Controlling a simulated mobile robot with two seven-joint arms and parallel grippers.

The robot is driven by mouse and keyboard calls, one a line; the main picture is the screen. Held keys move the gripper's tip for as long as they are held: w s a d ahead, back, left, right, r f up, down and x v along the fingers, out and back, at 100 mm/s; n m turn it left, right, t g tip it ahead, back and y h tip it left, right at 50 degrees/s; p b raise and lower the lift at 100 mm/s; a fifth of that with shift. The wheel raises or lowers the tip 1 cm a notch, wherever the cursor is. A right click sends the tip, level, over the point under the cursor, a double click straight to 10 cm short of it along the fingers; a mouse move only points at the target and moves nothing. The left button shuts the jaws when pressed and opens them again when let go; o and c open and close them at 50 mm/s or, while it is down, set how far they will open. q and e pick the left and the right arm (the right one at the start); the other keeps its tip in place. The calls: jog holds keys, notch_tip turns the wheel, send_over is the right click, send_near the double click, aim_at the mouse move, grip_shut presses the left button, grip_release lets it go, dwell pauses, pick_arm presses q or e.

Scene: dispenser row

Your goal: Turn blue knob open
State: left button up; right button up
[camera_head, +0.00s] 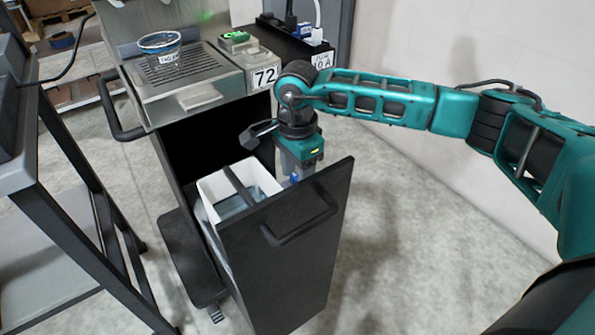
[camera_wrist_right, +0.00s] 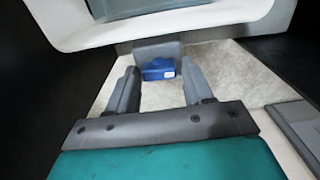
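The blue knob (camera_wrist_right: 158,68) shows in the right wrist view, in front of a grey block and below a white bin. In the head view a small blue patch (camera_head: 295,178) shows at the lower end of my right gripper, mostly hidden by it. My right gripper (camera_wrist_right: 158,72) is open, its two grey fingers on either side of the knob with a gap on each side. In the head view it points down just behind the black pull-out front panel. My left gripper is in neither view.
The pull-out front panel (camera_head: 290,250) has a black handle (camera_head: 300,230). A white bin (camera_head: 212,187) stands behind it. Above are a metal counter (camera_head: 205,108) with a clear bowl (camera_head: 160,43) and a "72" label (camera_head: 264,77). A grey cart (camera_head: 22,172) stands left; floor at right is clear.

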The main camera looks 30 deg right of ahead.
aim_at(297, 177)
notch_tip(297, 177, up, 13)
jog(key=p, duration=0.2)
dwell(0.5)
jog(key=shift+f, duration=0.1)
